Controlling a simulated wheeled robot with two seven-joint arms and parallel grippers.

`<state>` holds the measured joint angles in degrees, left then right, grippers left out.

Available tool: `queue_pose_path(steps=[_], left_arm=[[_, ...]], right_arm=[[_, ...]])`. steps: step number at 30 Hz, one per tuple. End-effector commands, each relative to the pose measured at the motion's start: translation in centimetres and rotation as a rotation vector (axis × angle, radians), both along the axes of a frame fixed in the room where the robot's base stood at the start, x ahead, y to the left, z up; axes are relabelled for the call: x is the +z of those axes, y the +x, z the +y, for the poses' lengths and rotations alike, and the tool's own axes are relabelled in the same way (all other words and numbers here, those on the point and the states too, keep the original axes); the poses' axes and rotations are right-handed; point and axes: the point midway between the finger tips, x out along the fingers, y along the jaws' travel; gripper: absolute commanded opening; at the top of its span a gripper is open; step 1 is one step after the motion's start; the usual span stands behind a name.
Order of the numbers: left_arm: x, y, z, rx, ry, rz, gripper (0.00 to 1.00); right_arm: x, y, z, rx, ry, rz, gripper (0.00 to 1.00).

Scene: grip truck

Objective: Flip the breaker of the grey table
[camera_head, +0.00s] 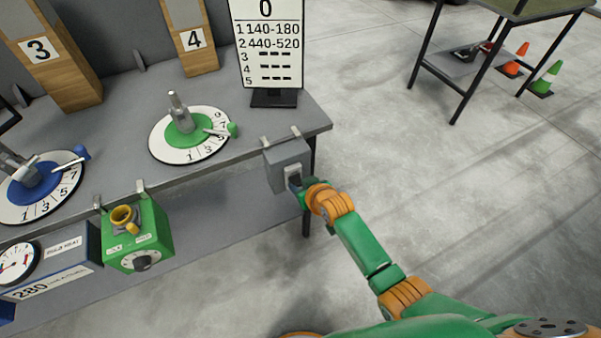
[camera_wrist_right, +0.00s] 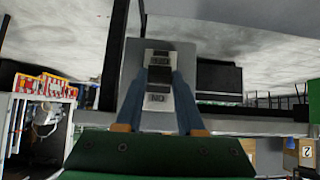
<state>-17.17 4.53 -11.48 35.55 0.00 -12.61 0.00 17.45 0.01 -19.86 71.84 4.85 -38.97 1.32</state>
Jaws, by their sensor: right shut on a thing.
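The grey table (camera_head: 215,88) runs from the left to the middle of the head view. The breaker, a grey box (camera_head: 286,158) with a light switch plate, hangs by hooks on the table's front edge near its right corner. My right gripper (camera_head: 298,183) is at the front of this box. In the right wrist view, its two blue fingers (camera_wrist_right: 160,80) are shut on the breaker's switch (camera_wrist_right: 159,76), one on each side. Upside-down lettering that looks like ON shows on the plate (camera_wrist_right: 157,106). The fingers partly hide the switch, so its position is unclear. My left gripper is out of view.
A green dial (camera_head: 165,148) and a blue dial (camera_head: 62,192) stand on the table. A number sign (camera_head: 268,50) stands behind. A green box (camera_head: 150,232) hangs on the front edge. A dark-framed table (camera_head: 462,72) and cones (camera_head: 515,62) stand far right; floor between is clear.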

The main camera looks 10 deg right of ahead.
Motion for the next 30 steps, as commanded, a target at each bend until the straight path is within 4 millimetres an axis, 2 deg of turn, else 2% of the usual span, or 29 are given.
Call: queue_pose_path(steps=[1,7,18,30], left_arm=[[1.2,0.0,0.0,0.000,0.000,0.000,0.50],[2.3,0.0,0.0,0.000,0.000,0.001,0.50],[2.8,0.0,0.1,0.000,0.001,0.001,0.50],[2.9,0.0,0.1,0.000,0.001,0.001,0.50]], right_arm=[[0.9,0.2,0.0,0.000,-0.011,0.030,0.00],[1.0,0.4,0.1,0.000,-0.050,0.148,0.00],[1.2,0.6,0.2,0.000,-0.082,0.258,0.00],[1.2,0.7,0.2,0.000,-0.087,0.269,0.00]])
